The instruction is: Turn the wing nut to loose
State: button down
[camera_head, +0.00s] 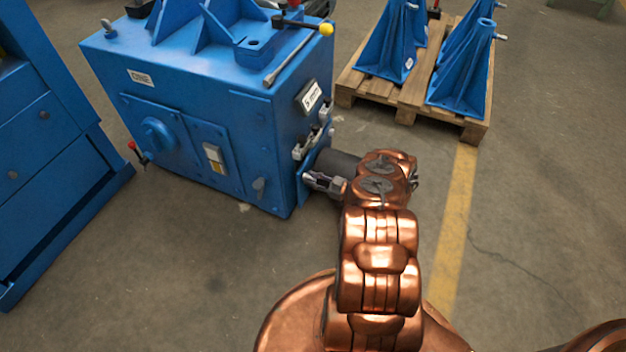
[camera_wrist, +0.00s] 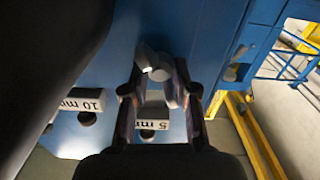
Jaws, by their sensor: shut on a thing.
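The wing nut (camera_wrist: 152,63) shows in the wrist view as a small grey metal piece against a blue face. It sits between the fingertips of my gripper (camera_wrist: 158,80), which is shut on it. In the head view my gripper (camera_head: 308,178) reaches left to the lower right side of the blue machine (camera_head: 185,105). The nut cannot be made out there, and its exact turn angle is unclear.
In the wrist view, labels reading 10 mm (camera_wrist: 82,101) and 5 mm (camera_wrist: 153,135) lie close to my fingers. Metal fittings (camera_head: 305,145) stick out above my gripper. A pallet (camera_head: 410,98) with blue brackets stands behind right. A blue cabinet (camera_head: 45,150) stands left.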

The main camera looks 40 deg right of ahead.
jog(key=shift+w+n, duration=0.1)
jog(key=shift+n, duration=0.3)
jog(key=c, duration=1.1)
grip_release()
jog(key=shift+c, duration=0.2)
jog(key=v, duration=1.2)
